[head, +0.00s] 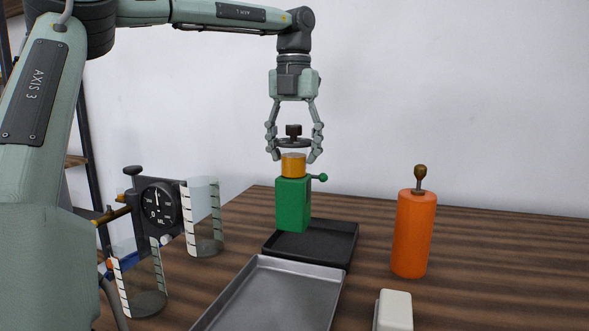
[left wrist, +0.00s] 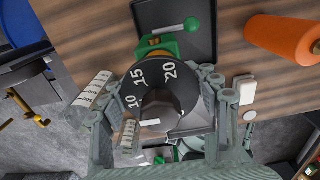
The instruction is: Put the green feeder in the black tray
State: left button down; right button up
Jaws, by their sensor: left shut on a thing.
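The green feeder (head: 293,204) is a green block with an orange collar, a dark dial and knob on top, and a small green ball handle at its right. My left gripper (head: 294,150) points down, shut around the dial. The feeder is upright over the back left of the black tray (head: 335,246); I cannot tell whether its base touches the tray. In the left wrist view, the feeder's numbered dial (left wrist: 160,85) hides most of its body, and the black tray (left wrist: 203,45) lies beyond it. My right gripper is out of view.
A grey metal tray (head: 275,297) lies in front of the black tray. An orange cylinder (head: 411,240) with a knob stands to the right, and a white block (head: 394,311) is at the front. Clear graduated cylinders (head: 203,220) and a round gauge (head: 159,203) stand left.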

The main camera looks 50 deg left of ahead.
aim_at(294, 171)
pick_arm(q)
jog(key=shift+w+f, duration=0.1)
jog(key=shift+f, duration=1.85)
jog(key=shift+c, duration=2.1)
grip_release()
jog(key=shift+f, duration=0.1)
notch_tip(294, 171, up, 12)
jog(key=shift+r, duration=0.1)
